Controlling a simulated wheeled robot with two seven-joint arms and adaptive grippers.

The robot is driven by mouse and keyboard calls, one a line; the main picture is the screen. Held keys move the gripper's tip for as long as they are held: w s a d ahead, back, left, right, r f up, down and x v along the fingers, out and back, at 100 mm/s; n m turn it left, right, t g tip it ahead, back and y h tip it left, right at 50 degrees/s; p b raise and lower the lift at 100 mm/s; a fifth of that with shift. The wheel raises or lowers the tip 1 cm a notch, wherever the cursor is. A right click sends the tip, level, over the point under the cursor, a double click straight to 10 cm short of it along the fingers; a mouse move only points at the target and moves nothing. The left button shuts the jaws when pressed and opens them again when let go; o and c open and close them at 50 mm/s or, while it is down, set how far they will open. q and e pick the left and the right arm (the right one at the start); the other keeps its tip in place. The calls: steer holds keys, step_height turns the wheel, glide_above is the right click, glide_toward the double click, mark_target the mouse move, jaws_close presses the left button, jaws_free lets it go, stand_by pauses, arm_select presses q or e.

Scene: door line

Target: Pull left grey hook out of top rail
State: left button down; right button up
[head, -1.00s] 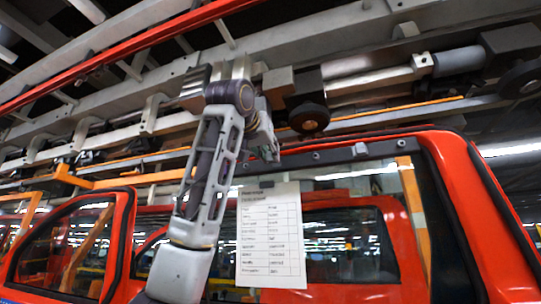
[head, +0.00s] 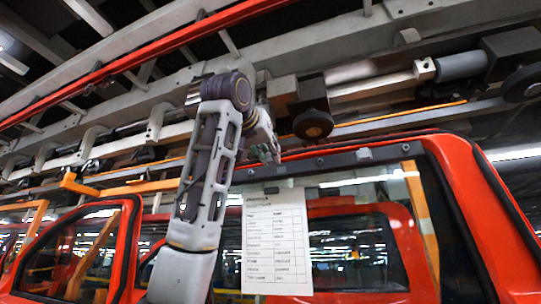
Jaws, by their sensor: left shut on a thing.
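The dark top rail (head: 340,161) runs along the upper edge of the red door's window opening. My left gripper (head: 266,153) is at the rail's left part, pointing down, and is shut on the left grey hook, which its fingers mostly hide. I cannot tell whether the hook is still seated in the rail. A second small grey piece (head: 364,154) sits on the rail further right. My right gripper is not in view.
A white printed sheet (head: 276,245) hangs just below the gripper in front of the window. Overhead conveyor beams and a dark roller (head: 313,124) are close above and behind the wrist. An orange bar (head: 422,215) stands inside the door.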

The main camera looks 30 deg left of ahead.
arm_select(q)
steer(key=shift+s, duration=0.2)
steer(key=shift+d+f, duration=0.1)
steer(key=shift+f, duration=0.05)
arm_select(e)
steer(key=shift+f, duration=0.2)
arm_select(q)
steer(key=s+d+f+b, duration=0.2)
steer(key=s+f+b, duration=0.9)
steer(key=b, duration=0.3)
steer(key=shift+s+d+f+b, duration=0.3)
steer(key=shift+d+f, duration=0.1)
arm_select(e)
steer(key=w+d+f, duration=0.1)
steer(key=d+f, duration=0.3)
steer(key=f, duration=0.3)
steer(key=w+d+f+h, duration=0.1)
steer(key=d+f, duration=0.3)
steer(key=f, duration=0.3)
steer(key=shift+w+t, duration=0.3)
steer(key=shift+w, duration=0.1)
